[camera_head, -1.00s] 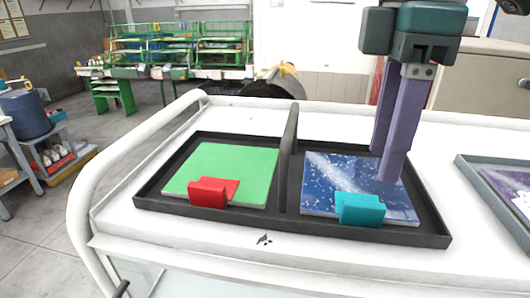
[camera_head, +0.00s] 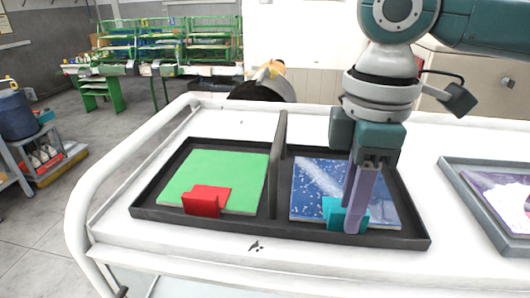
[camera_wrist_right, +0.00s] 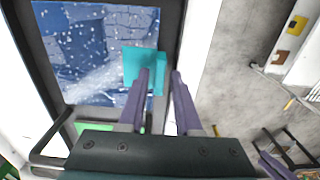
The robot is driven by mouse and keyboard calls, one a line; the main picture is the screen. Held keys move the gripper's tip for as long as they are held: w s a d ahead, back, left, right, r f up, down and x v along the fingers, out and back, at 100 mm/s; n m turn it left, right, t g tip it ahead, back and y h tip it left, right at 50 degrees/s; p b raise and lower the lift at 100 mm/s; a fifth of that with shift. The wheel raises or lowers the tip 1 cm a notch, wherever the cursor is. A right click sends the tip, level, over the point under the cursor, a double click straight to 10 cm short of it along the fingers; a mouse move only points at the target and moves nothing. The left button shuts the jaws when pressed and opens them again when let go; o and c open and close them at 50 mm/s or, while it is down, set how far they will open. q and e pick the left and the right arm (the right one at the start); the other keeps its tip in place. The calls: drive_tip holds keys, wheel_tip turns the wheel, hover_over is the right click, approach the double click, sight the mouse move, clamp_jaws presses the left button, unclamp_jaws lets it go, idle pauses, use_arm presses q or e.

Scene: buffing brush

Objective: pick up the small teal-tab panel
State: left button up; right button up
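The small panel (camera_head: 312,180) has a dark blue, white-speckled face and lies in the right compartment of a black tray. Its teal tab (camera_head: 331,208) stands at the panel's front edge. My right gripper (camera_head: 354,222) points down at this tab, and its purple fingers hide part of it. In the right wrist view, the fingers (camera_wrist_right: 160,71) are apart. The left finger overlaps the teal tab (camera_wrist_right: 138,62), and the tab's right end reaches into the gap. I cannot tell whether they touch. The panel (camera_wrist_right: 80,45) still lies flat. My left gripper is not in view.
A green panel (camera_head: 238,172) with a red tab (camera_head: 203,203) lies in the left compartment of the black tray (camera_head: 160,213). A divider (camera_head: 276,165) stands between the compartments. A grey tray (camera_head: 475,208) with a purple picture panel (camera_head: 497,190) is at the right.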

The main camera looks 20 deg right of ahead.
clamp_jaws()
drive_tip(key=shift+r, duration=0.15)
idle(0.4)
